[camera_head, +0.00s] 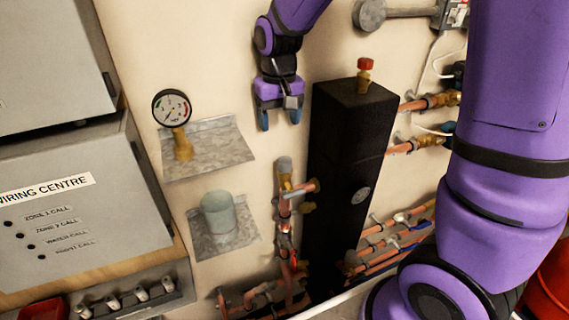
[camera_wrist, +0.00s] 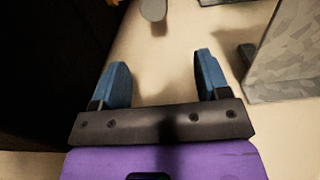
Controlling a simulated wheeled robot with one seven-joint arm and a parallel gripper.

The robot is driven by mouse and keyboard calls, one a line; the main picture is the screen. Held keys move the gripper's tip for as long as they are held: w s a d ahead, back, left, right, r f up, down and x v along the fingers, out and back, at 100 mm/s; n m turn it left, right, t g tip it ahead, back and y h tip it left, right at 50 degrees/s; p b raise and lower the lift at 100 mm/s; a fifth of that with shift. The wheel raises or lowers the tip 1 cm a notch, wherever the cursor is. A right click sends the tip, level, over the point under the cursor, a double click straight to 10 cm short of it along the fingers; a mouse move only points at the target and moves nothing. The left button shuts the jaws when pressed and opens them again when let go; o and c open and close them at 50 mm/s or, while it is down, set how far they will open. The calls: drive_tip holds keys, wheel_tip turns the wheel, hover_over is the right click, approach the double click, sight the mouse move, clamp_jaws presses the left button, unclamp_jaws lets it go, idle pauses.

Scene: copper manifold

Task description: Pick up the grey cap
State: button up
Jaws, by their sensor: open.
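A small grey cap (camera_head: 285,163) sits on top of the upright brass and copper pipe, just left of the black column. A rounded grey piece (camera_wrist: 153,10) at the top edge of the wrist view looks like this cap; it is partly cut off. My gripper (camera_head: 280,118) points down above the cap, apart from it. In the wrist view my gripper (camera_wrist: 162,60) has its two blue fingers spread with nothing between them.
The black column (camera_head: 350,150), with a red-topped valve, stands right of my gripper. Left are a metal shelf (camera_head: 235,145) with a pressure gauge (camera_head: 171,107) and a lower shelf (camera_head: 240,240) with a grey-green cylinder (camera_head: 218,213). Copper pipes (camera_head: 385,240) run low right.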

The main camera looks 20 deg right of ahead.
sight(282, 157)
drive_tip(key=shift+s+d+f, duration=0.15)
drive_tip(key=shift+f, duration=2.6)
drive_tip(key=shift+s+d+f, duration=0.1)
drive_tip(key=shift+f, duration=2.65)
drive_tip(key=c, duration=1)
